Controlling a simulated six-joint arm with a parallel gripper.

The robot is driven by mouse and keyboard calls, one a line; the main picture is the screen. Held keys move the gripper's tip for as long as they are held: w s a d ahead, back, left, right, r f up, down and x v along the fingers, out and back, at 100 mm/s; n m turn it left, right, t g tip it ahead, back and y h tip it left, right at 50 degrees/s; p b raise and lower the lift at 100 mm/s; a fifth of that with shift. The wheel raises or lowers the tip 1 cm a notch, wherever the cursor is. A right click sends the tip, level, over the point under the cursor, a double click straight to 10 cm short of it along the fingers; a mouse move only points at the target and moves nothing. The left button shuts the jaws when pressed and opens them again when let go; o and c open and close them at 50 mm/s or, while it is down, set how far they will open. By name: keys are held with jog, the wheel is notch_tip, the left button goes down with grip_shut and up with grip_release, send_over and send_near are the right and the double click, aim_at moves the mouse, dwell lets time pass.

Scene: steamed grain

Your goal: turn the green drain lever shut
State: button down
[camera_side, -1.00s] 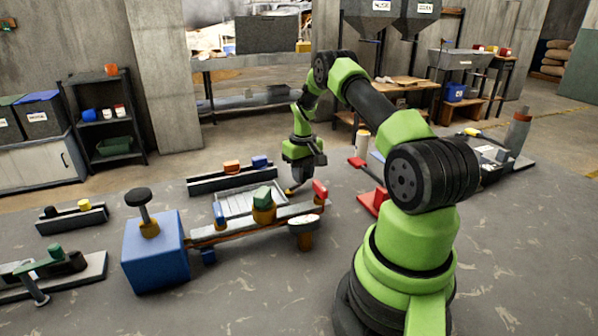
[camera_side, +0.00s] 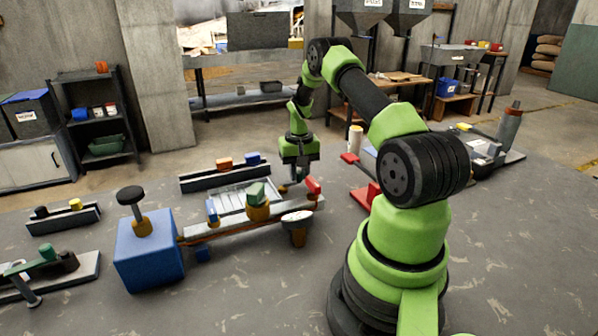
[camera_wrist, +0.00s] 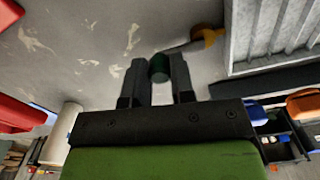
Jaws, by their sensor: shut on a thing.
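My gripper (camera_wrist: 158,72) points down with its two dark fingers close together in the wrist view. It is shut on the dark green grip of the drain lever (camera_wrist: 159,68). A dark arm runs from this grip up and right to an orange-yellow pivot (camera_wrist: 207,36), beside the ribbed grey tray (camera_wrist: 270,35). In the side view my gripper (camera_side: 299,172) is low at the tray's right end (camera_side: 236,200), behind the red-handled end of the rail. The lever's grip is hidden there by the fingers. I cannot tell the lever's exact angle.
In front of the tray, a rail (camera_side: 225,227) carries blue, green and red handles (camera_side: 313,185). A white-topped cup (camera_side: 297,228) stands before it. A blue box (camera_side: 148,255) is left. A red lever stand (camera_side: 373,195) is close right. A grey bar with blocks (camera_side: 200,182) lies behind.

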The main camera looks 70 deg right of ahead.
aim_at(299, 172)
jog(key=c, duration=1)
grip_release()
jog(key=shift+o, duration=0.2)
notch_tip(299, 172, up, 10)
